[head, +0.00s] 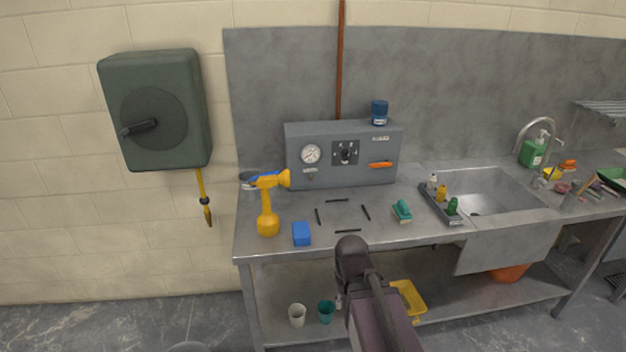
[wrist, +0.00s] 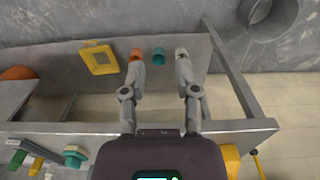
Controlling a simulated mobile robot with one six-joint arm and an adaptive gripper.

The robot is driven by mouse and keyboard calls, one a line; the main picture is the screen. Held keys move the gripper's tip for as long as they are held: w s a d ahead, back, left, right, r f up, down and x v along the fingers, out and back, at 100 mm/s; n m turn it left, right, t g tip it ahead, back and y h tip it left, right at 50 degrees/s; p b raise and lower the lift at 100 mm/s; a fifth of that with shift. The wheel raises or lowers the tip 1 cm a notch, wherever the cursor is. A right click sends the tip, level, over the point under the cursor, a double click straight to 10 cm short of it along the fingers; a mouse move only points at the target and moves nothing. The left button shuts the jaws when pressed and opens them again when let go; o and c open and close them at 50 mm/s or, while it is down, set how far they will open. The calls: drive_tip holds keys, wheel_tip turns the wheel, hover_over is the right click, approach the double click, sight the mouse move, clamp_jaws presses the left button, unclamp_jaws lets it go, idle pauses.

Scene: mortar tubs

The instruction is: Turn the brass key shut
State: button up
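A grey control box (head: 343,178) stands at the back of the steel bench, with a round gauge (head: 311,154), a dark dial (head: 345,152) and an orange lever (head: 380,165). A small fitting (head: 310,172) below the gauge may be the brass key; it is too small to tell its colour or which way it is turned. My gripper (wrist: 159,66) is open and empty in the wrist view, pointing down at the lower shelf in front of the bench. In the head view my arm hides most of it. The control box is not in the wrist view.
A bottle rack (head: 440,205) and sink (head: 490,190) are to the right. Cups and a yellow tray (wrist: 99,60) are on the shelf.

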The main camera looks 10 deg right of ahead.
sight(311, 177)
drive_tip(key=w+d+n+t+h+b, duration=0.2)
drive_tip(key=w+d+n+t+b, duration=0.1)
drive_tip(key=w, duration=0.6)
drive_tip(key=w+d+r+n+t+h+b, duration=0.1)
drive_tip(key=w+d+n+t+h+b, duration=0.2)
drive_tip(key=w, duration=0.7)
drive_tip(key=w+d+n+t+h+b, duration=0.3)
drive_tip(key=w+n, duration=0.3)
drive_tip(key=w, duration=0.3)
drive_tip(key=shift+w+d+r+n+t+b, duration=0.3)
drive_tip(key=shift+w+n+t, duration=0.1)
drive_tip(key=shift+t, duration=0.5)
drive_tip(key=w+a+n+t+y+b, duration=0.2)
drive_tip(key=w+a+n, duration=0.1)
drive_tip(key=w+n, duration=0.3)
drive_tip(key=w+a+n+t+y+b, duration=0.2)
drive_tip(key=w+n, duration=0.3)
drive_tip(key=n, duration=0.4)
drive_tip(key=w+a+n+t+y+b, duration=0.3)
drive_tip(key=w+a+n, duration=0.2)
drive_tip(key=w+n, duration=0.1)
drive_tip(key=shift+w+n+y, duration=0.3)
drive_tip(key=shift+w+n, duration=0.05)
drive_tip(key=shift+n, duration=0.35)
drive_tip(key=shift+w+a+n, duration=0.15)
drive_tip(key=shift+a+n, duration=0.15)
drive_tip(key=shift+n, duration=0.1)
drive_tip(key=shift+w, duration=0.1)
drive_tip(key=w, duration=1.3)
drive_tip(key=shift+w, duration=0.3)
